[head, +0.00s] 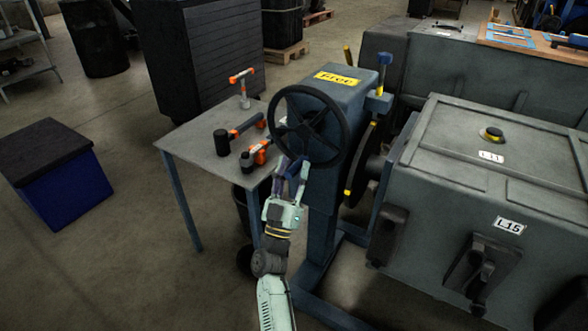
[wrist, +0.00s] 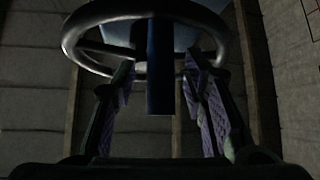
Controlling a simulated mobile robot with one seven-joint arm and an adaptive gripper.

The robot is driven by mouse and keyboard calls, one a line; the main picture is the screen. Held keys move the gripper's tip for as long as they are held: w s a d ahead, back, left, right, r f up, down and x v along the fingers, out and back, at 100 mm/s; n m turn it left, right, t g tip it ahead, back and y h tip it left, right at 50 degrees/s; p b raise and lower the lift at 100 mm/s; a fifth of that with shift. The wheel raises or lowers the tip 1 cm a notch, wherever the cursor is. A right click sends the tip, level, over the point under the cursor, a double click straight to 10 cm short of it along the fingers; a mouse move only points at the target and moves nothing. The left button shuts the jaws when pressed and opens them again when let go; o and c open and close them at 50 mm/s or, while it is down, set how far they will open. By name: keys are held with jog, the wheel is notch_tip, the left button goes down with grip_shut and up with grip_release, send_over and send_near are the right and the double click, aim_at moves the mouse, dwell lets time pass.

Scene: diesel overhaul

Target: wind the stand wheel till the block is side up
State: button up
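The stand wheel (head: 345,128), a black spoked handwheel, is mounted on the blue-grey stand (head: 322,200) under a yellow "Free" sign. The large grey engine block (head: 495,150) is to the right of the stand, with its broad flat face upward. My gripper (head: 292,166) is at the lower left of the wheel's rim. In the wrist view the wheel (wrist: 85,28) is ahead, and a dark blue handle-like post (wrist: 160,95) stands between the fingers. The fingers are open, with a gap on each side of the post; contact is not visible.
A small table (head: 185,140) with orange-and-black tools stands left of the wheel. A dark bin (head: 242,205) is partly hidden under it. A blue box (head: 60,185) with a black top is farther left. Open floor lies at the lower left.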

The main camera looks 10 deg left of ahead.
jog(key=v, duration=1.1)
jog(key=shift+s+f, duration=0.25)
jog(key=shift+f, duration=0.05)
